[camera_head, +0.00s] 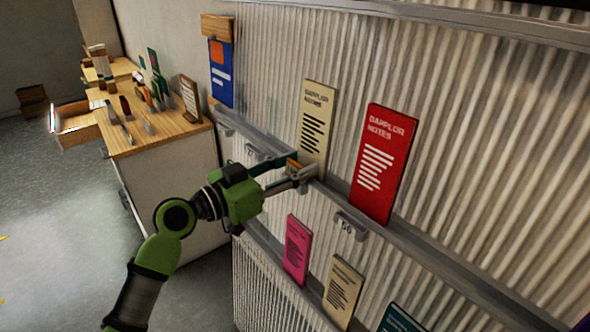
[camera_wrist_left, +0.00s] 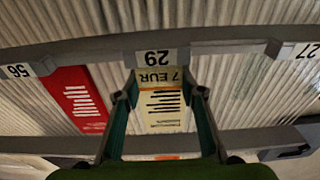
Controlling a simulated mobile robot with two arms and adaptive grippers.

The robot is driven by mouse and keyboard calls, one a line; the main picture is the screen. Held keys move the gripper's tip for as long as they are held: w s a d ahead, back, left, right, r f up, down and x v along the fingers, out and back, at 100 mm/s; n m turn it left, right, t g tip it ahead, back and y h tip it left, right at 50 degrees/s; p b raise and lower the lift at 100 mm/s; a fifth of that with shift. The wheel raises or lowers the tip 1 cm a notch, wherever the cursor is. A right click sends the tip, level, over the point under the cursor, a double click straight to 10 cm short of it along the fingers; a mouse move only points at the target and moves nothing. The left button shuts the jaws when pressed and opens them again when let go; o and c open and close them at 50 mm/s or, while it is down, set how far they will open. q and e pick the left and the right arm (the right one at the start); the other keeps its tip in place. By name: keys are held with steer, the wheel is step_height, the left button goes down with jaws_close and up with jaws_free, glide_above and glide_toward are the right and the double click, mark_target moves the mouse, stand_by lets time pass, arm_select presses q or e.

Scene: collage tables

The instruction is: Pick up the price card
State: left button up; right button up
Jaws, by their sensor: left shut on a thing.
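My left gripper (camera_head: 300,172) reaches the shelf ledge at the foot of a cream leaflet (camera_head: 318,120). In the left wrist view its two fingers (camera_wrist_left: 163,92) stand at either side of a pale price card (camera_wrist_left: 157,75) marked "7 EUR". The gripper is shut on this card. The card is in front of the lower part of the cream leaflet and close to the ledge; whether it touches the ledge I cannot tell. In the head view the fingers mostly hide the card. My right gripper is not in view.
A red leaflet (camera_head: 383,163) stands on the same ledge to the right, and a blue one (camera_head: 221,75) to the left. A pink leaflet (camera_head: 297,248) and another cream one (camera_head: 342,292) are below. Number tags hang on the ledge. A wooden-topped counter (camera_head: 160,130) stands left.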

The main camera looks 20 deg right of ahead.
arm_select(q)
steer(key=shift+r+b, duration=0.4)
steer(key=shift+r, duration=0.1)
steer(key=shift+s+a+r+b, duration=0.15)
steer(key=shift+r+b, duration=0.25)
steer(key=shift+r, duration=0.25)
steer(key=shift+w+a+r+b, duration=0.1)
steer(key=shift+r+b, duration=0.25)
steer(key=shift+r, duration=0.25)
steer(key=s+a+r+b, duration=0.2)
steer(key=a+r, duration=0.2)
steer(key=a, duration=0.2)
steer(key=s+a+r+b, duration=0.3)
steer(key=a+r, duration=0.2)
steer(key=a, duration=0.1)
steer(key=s+a+f+n+t+y, duration=0.1)
steer(key=a+f+n+t+y, duration=0.25)
steer(key=f, duration=0.75)
steer(key=a+f+n+t+y, duration=0.25)
steer(key=a+f+t, duration=0.2)
steer(key=f, duration=0.75)
steer(key=s+a+f+n+t+y, duration=0.2)
steer(key=s+a+f+n+y, duration=0.2)
steer(key=s+a, duration=0.4)
steer(key=s+a+f+n+t+y, duration=0.1)
steer(key=s+a+f+n+y, duration=0.3)
steer(key=s+a+f+y, duration=0.3)
steer(key=shift+s+a+f+t, duration=0.4)
steer(key=shift+s+a, duration=0.1)
steer(key=shift+a, duration=0.4)
